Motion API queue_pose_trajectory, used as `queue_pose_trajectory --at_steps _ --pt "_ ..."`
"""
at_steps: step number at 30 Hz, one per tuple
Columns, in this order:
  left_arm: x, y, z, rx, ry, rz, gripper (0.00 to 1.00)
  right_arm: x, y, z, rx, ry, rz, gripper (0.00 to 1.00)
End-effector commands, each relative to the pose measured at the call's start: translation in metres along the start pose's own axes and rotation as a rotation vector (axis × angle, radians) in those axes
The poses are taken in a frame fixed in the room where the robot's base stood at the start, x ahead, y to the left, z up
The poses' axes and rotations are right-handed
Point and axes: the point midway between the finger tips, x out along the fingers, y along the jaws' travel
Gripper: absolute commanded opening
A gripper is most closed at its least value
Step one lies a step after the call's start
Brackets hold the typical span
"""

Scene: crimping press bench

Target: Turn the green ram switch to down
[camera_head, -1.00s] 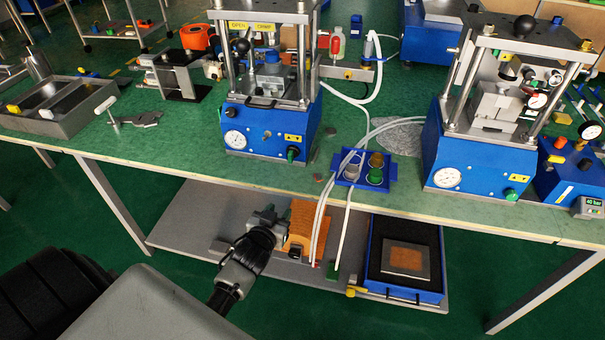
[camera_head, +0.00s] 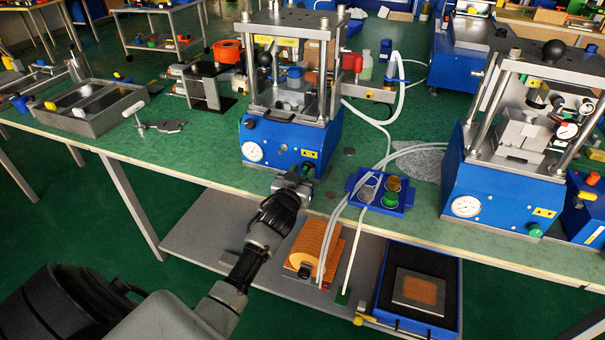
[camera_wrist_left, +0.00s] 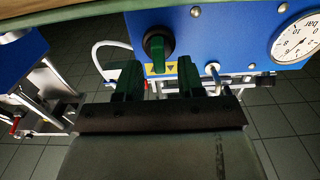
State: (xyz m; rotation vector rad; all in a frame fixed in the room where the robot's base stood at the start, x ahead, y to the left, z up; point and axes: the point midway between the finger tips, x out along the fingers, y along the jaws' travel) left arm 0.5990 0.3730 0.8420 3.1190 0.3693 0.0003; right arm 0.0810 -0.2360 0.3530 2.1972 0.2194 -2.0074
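The green ram switch (camera_wrist_left: 158,42) is on the blue front panel of the left press (camera_head: 281,146), beside a yellow arrow label (camera_wrist_left: 160,69). In the left wrist view its handle runs upright in the picture. In the head view the switch (camera_head: 308,169) is small and close to my left gripper, so its setting cannot be read there. My left gripper (camera_head: 296,181) is just in front of the panel's lower edge. In the wrist view the left gripper (camera_wrist_left: 157,75) is open, its two fingers apart and empty, with the switch beyond the gap between them. My right gripper is not in view.
A pressure gauge (camera_wrist_left: 298,38) and a small metal toggle (camera_wrist_left: 212,70) sit on the same panel. A blue holder (camera_head: 380,194) with coloured caps stands right of the switch, with pale hoses nearby. A second press (camera_head: 500,190) has its own green knob (camera_head: 535,230).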

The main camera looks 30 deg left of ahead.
Motion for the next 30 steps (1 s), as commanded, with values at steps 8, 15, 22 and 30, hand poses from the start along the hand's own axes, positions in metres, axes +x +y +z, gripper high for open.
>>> queue_pose_trajectory --at_steps 8,15,22,30 --pt "0.0058 -0.0002 0.0001 0.001 0.0 0.0 0.38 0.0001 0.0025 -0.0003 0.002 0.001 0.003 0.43" --pt "0.0055 -0.0001 0.0001 0.001 0.0 0.0 0.15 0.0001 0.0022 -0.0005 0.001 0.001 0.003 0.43" --pt "0.0053 -0.0001 0.0002 0.001 -0.001 0.0 0.0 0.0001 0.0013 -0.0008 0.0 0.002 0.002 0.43" --pt "0.0053 0.0006 0.0002 0.047 -0.001 0.0 0.0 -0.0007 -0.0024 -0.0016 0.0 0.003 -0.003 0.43"
